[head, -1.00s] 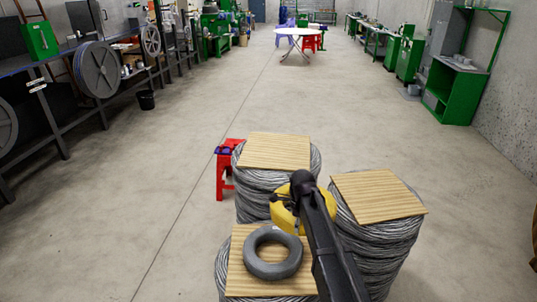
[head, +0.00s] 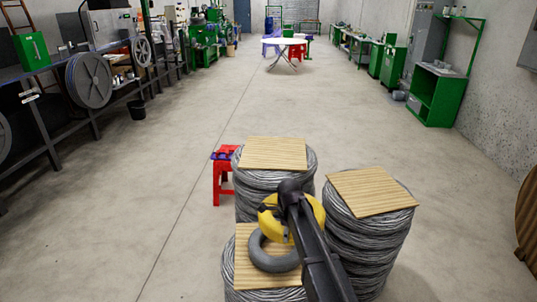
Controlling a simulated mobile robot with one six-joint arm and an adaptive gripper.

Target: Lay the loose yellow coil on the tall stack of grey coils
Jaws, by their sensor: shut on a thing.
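The yellow coil (head: 269,225) is held by my gripper (head: 287,213), among the stacks in the head view. My dark arm hides part of the coil and the fingertips. The coil overlaps the far edge of a loose grey coil (head: 272,262) in the picture; I cannot tell whether they touch. That grey coil lies on the board of the low front stack (head: 232,284). A taller grey stack (head: 370,240) stands at the right with a bare wooden board (head: 370,192) on top. Another grey stack (head: 262,190) stands behind with a bare board (head: 275,153).
A red stool (head: 222,180) stands left of the rear stack. A brown round object (head: 528,225) is at the right edge. Shelving with reels (head: 88,80) lines the left wall. The floor beyond the stacks is open up to a white table (head: 284,46).

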